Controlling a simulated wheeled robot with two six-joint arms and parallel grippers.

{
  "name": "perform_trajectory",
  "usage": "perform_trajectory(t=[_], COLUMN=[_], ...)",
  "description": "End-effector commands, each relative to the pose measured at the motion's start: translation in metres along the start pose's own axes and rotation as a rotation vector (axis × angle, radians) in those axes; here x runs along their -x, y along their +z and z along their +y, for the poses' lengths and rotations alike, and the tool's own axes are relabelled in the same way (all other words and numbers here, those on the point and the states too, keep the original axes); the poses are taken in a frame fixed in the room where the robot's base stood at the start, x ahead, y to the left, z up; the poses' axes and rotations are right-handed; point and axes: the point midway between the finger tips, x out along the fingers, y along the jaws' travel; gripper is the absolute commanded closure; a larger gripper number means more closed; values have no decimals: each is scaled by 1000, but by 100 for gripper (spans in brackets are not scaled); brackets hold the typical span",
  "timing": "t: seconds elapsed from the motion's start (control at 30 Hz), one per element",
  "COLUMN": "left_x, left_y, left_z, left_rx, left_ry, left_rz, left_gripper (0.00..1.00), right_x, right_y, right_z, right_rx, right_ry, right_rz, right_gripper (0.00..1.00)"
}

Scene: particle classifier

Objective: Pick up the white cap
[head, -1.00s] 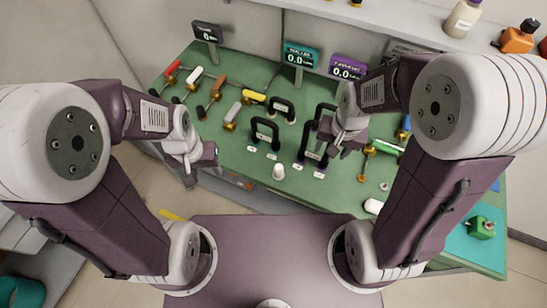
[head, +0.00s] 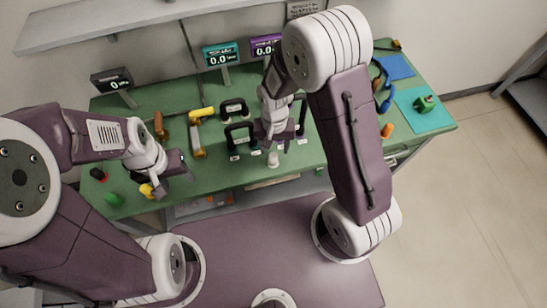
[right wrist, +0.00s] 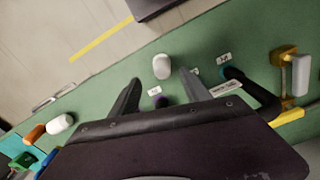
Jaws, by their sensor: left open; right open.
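The small white cap (head: 273,159) stands near the front edge of the green table, in front of black handles. It also shows in the right wrist view (right wrist: 161,66), just beyond the fingertips and roughly between their lines. My right gripper (head: 272,143) is open and empty, just behind the cap in the head view; I see no contact. Its two fingers also show in the right wrist view (right wrist: 160,84). My left gripper (head: 170,182) is open over the table's left part, well away from the cap.
Black handles (head: 238,136) with small white labels stand close behind the cap. A second white piece (right wrist: 60,123) lies farther along the table edge in the right wrist view. Display stands (head: 220,54) line the back. A cyan mat (head: 428,118) with a green block lies at the right.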

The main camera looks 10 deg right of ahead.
Motion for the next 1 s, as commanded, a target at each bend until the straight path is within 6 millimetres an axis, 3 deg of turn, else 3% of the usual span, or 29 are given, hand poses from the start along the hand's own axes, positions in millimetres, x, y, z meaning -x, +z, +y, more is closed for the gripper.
perform_trajectory(t=[0.1, 0.27, 0.53, 0.8, 1.0], left_x=[1, 1, 5, 5, 4], left_y=[0, 0, -1, 0, 0], left_z=[0, 0, 0, 0, 0], left_rx=[0, 0, 0, 0, 0], left_ry=[0, 0, 0, 0, 0], left_rz=[0, 0, 0, 0, 0], left_gripper=[47, 47, 47, 47, 47], right_x=[-15, -21, -65, -70, -70], right_y=[0, 0, -3, -4, -4], right_z=[0, 0, 0, 0, 0], right_rx=[0, -1, -1, -1, -1], right_ry=[1, 0, 1, -1, -1], right_rz=[-2, 0, -2, 2, 1], right_gripper=[44, 44, 44, 44, 100])
